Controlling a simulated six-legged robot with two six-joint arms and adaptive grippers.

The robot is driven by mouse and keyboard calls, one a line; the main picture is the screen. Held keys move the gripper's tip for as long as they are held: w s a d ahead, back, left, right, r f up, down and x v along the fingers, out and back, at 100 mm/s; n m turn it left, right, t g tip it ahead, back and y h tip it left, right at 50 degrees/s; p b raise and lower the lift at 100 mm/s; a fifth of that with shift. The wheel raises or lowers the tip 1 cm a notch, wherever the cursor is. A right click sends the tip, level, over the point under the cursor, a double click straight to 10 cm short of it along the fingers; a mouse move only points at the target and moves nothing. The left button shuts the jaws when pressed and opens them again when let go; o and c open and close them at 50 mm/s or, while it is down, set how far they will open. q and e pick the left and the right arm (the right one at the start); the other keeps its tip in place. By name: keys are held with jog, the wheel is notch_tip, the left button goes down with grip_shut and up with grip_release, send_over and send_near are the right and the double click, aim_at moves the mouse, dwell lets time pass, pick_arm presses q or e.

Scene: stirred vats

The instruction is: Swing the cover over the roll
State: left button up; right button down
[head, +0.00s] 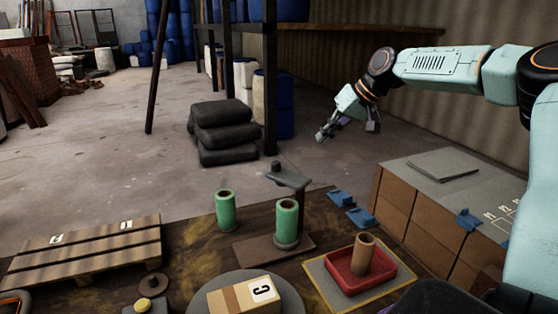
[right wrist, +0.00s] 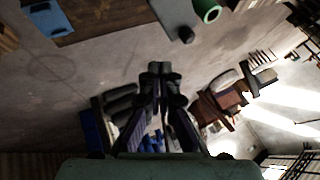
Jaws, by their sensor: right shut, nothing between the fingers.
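A green roll (head: 287,220) stands upright on a brown base plate (head: 258,249) on the dark worktable. A grey flat cover arm (head: 291,179) with a dark knob sits on a post behind it. The cover appears to point back and left, not clearly over the roll. A second green roll (head: 225,210) stands to the left. My right gripper (head: 324,134) is shut and empty, in the air beyond the table's far edge, apart from the cover. In the right wrist view the cover arm (right wrist: 176,18) and a green roll (right wrist: 208,10) show at the top. My left gripper is not in view.
A red tray (head: 385,281) holding a brown tube (head: 362,254) stands right of the base plate. Blue clips (head: 358,216) lie behind it. A cardboard box stack (head: 408,221) stands right. A wooden pallet (head: 85,249) lies left, and a carton (head: 243,297) is in front.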

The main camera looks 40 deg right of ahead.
aim_at(290, 171)
jog(key=w+a+f+b, duration=0.1)
jog(key=w+a+f, duration=0.1)
jog(key=w+a+f+b, duration=0.1)
jog(key=w+f, duration=0.1)
jog(key=f, duration=0.1)
jog(key=w+a+f+b, duration=0.2)
jog(key=w, duration=0.1)
jog(key=shift+a+f, duration=0.35)
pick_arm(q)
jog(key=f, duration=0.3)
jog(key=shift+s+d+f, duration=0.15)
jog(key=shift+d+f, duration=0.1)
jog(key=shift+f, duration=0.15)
pick_arm(e)
jog(key=shift+d+f, duration=0.1)
jog(key=shift+d, duration=0.05)
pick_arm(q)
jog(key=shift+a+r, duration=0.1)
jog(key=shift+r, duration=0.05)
pick_arm(e)
jog(key=shift+s, duration=0.1)
pick_arm(q)
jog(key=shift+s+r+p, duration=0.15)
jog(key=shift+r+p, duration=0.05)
jog(key=shift+p, duration=0.25)
pick_arm(e)
jog(key=shift+n, duration=0.4)
